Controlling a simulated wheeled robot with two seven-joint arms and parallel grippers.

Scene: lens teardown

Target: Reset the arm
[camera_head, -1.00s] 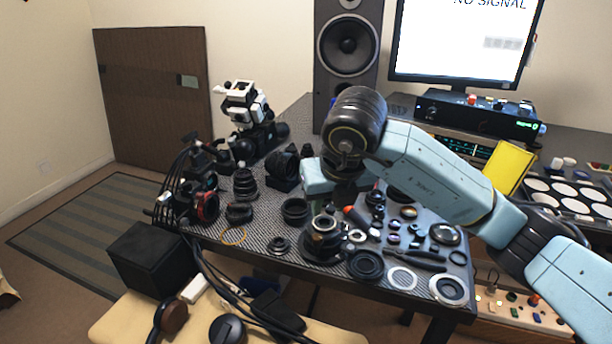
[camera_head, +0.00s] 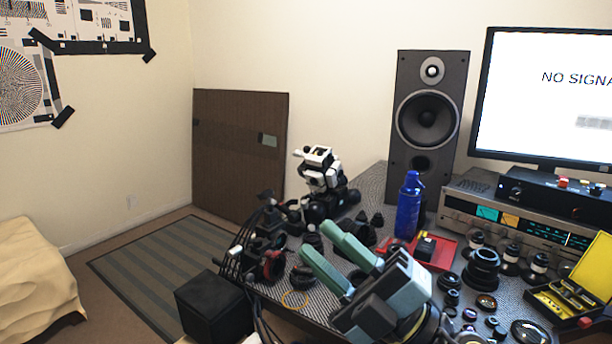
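My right gripper (camera_head: 318,239) shows low in the middle of the head view. Its two pale green fingers are apart and point up and left over the bench. I see nothing held between them. Its black and grey body covers part of the bench and the lens parts under it. The rest of my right arm is mostly out of the frame at the bottom. My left arm and gripper do not show.
The bench (camera_head: 372,194) is crowded with black lens parts. A blue bottle (camera_head: 408,210), a red tray (camera_head: 442,254) and an open yellow case (camera_head: 592,268) stand there. A speaker (camera_head: 430,130) and monitor (camera_head: 550,95) are behind. A black box (camera_head: 213,304) is left of the gripper.

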